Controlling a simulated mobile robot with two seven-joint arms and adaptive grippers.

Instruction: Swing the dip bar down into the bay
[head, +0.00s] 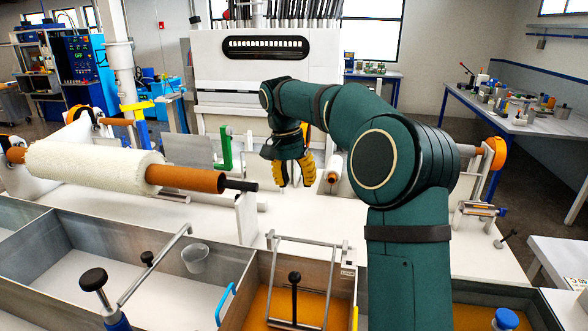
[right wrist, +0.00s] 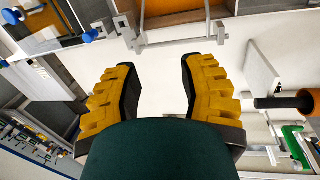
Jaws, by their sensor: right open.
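A grey metal bar frame (head: 303,240), which looks like the dip bar, stands over the amber-floored bay (head: 262,302) at the front middle. Its crossbar is at the far end and its two side arms run toward me. A black-knobbed lever (head: 294,280) shows between the arms. My right gripper (head: 291,176) hangs open and empty over the white deck, beyond the frame and apart from it. In the right wrist view its yellow-padded fingers (right wrist: 160,75) are spread with only white deck between them. Part of a grey bar (right wrist: 130,35) shows above them there. My left gripper is out of view.
A white roll on an orange core (head: 95,165) lies left of my right gripper. A green bracket (head: 224,150) stands behind. A second grey bar (head: 152,268) with black knobs and a cup (head: 195,257) are at the left bay. My right arm covers the deck's right part.

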